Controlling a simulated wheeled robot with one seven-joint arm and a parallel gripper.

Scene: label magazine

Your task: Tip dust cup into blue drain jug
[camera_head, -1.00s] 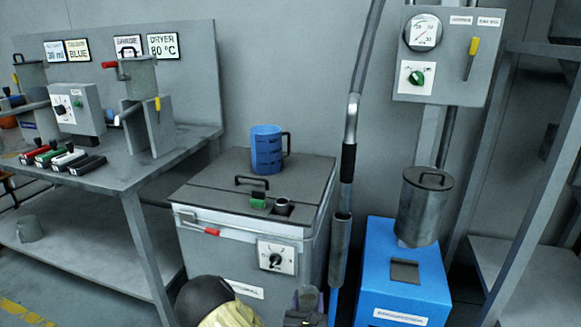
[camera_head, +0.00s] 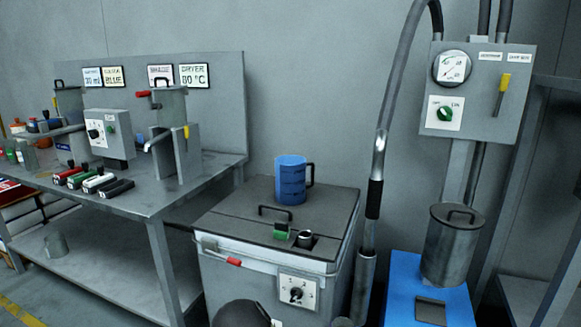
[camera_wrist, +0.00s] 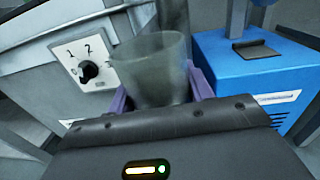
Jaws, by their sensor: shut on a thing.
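A translucent grey cup (camera_wrist: 150,72), which looks like the dust cup, stands roughly upright between the purple fingers of my gripper (camera_wrist: 160,90) in the wrist view. My gripper is shut on it. What is inside the cup cannot be made out. The blue jug (camera_head: 290,182), with dark marks and a dark handle on its right, stands upright on the lid of the grey chest (camera_head: 235,207) in the head view. My gripper is in front of the chest, lower than the jug. The jug does not show in the wrist view.
Right of the chest are an upright hose pipe (camera_head: 374,195) and a blue box (camera_head: 400,275) bearing a grey lidded canister (camera_head: 453,245). The chest lid has a handle (camera_head: 274,211) and a green piece (camera_head: 281,230). A workbench (camera_head: 150,200) stands left.

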